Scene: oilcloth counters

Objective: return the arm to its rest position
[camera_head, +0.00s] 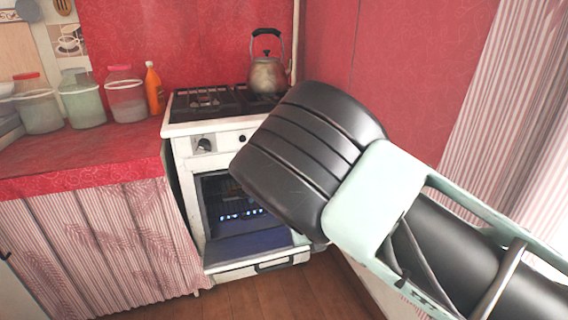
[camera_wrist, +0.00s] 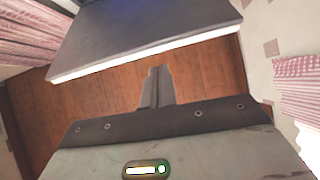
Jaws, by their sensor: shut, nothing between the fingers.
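My arm reaches in from the right in the head view, its dark link and pale green casing covering part of the stove. My gripper (camera_wrist: 158,75) shows in the wrist view, its fingers together and empty, above the brown wooden floor (camera_wrist: 100,105). In the head view the gripper is hidden. A dark flat panel with a bright edge (camera_wrist: 150,32) lies ahead of the fingers in the wrist view; it looks like the open oven door (camera_head: 245,248). The fingertips appear just short of its edge; whether they touch is unclear.
The white stove (camera_head: 186,130) carries a kettle (camera_head: 267,76) and its oven stands open. The red counter (camera_head: 90,155) at left holds jars and an orange bottle (camera_head: 154,90). A red wall and striped curtain (camera_head: 500,100) are at right. Floor is clear below.

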